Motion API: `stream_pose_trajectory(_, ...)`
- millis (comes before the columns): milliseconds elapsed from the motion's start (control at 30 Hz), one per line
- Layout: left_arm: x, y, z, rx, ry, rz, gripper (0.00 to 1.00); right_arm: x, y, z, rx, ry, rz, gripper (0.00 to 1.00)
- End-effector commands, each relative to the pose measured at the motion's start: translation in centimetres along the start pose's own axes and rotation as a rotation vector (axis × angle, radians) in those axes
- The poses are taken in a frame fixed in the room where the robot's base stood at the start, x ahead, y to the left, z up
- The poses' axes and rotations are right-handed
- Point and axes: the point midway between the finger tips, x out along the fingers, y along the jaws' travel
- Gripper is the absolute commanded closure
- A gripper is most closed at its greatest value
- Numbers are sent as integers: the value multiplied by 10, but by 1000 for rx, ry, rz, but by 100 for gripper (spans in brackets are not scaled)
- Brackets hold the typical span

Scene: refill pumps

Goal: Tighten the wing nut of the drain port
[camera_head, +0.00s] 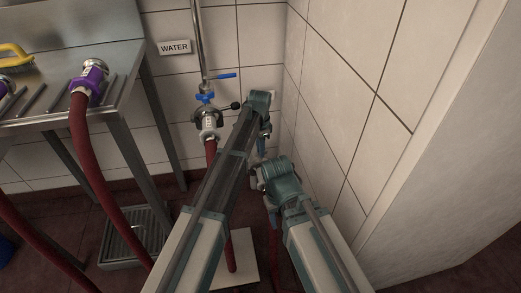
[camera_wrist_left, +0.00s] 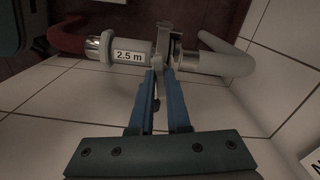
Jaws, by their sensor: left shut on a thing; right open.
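In the left wrist view the drain port's clamp (camera_wrist_left: 164,42) sits between a hose end labelled "2.5 m" (camera_wrist_left: 129,55) and a pale pipe elbow (camera_wrist_left: 222,62). The two blue fingers of my left gripper (camera_wrist_left: 161,82) are shut at the clamp, on its wing nut, which is mostly hidden between them. In the head view my left gripper (camera_head: 262,146) points down close to the tiled corner, and the arms hide the port. My right gripper (camera_head: 258,182) is open, lower and nearer; its fingers are small and hard to make out.
A water pipe with a blue-handled valve (camera_head: 222,76) and a clamped red hose (camera_head: 211,150) stands just left of my left arm. A steel table (camera_head: 112,103) holds a hose with a purple fitting (camera_head: 88,82). A pale wall (camera_head: 425,165) bounds the right side. A floor grate (camera_head: 135,238) lies at lower left.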

Motion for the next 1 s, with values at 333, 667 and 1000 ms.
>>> stream_pose_trajectory(333,0,0,0,10,0,0,100,0,0,0,0,0,0,50)
stream_pose_trajectory(667,0,0,0,9,0,0,55,0,0,0,0,0,0,50)
stream_pose_trajectory(1000,-2,0,0,8,0,0,55,-2,0,0,0,0,0,50)
